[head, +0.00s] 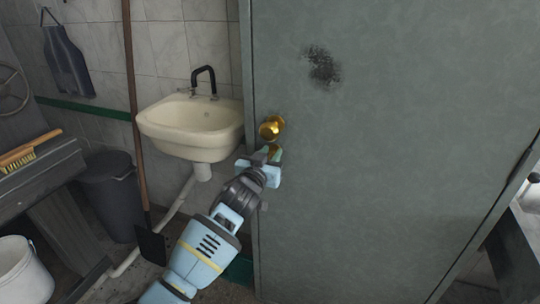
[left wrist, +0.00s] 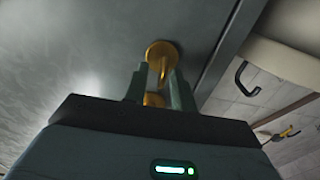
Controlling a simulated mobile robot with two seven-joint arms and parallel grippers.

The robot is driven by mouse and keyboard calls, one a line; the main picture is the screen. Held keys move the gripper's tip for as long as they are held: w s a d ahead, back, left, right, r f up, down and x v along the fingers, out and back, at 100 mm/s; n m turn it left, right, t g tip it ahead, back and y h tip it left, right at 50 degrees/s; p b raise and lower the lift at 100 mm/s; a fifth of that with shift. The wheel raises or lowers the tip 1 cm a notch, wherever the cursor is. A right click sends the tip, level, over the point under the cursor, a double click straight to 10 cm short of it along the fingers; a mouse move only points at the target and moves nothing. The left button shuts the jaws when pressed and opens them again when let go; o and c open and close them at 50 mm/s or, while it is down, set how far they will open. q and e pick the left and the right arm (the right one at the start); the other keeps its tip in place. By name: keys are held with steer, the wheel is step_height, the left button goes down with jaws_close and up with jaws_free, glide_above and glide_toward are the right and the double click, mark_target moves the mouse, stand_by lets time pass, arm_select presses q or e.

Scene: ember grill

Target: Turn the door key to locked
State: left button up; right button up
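The grey-green door (head: 380,170) fills the right of the head view. A round brass knob (head: 271,127) sits near its left edge. My left gripper (head: 268,154) is just below the knob, close to the door face. In the left wrist view, which is upside down, a round brass lock plate with the key (left wrist: 163,56) shows at the tips of my left gripper (left wrist: 159,72). The fingers stand apart on either side of the key, with a gap visible between them. Another brass part, likely the knob, shows partly behind the gripper body. My right gripper is in neither view.
A cream sink (head: 195,120) with a black tap is on the wall left of the door. A long-handled tool (head: 150,243), a dark bin (head: 112,195), a bench with a brush (head: 17,157) and a white bucket (head: 22,272) are farther left. The door's right side is clear.

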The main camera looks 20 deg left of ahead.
arm_select(q)
jaws_close()
steer(key=shift+m, duration=0.4)
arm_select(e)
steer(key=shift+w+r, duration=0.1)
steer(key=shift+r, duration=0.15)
arm_select(q)
steer(key=shift+d+m+p, duration=0.15)
steer(key=shift+m+p, duration=0.45)
steer(key=shift+m, duration=0.4)
steer(key=m, duration=0.5)
steer(key=f+m+p, duration=0.1)
steer(key=m, duration=0.4)
steer(key=m+p, duration=0.1)
steer(key=m, duration=0.4)
steer(key=shift+d+f, duration=0.15)
steer(key=shift+d, duration=0.2)
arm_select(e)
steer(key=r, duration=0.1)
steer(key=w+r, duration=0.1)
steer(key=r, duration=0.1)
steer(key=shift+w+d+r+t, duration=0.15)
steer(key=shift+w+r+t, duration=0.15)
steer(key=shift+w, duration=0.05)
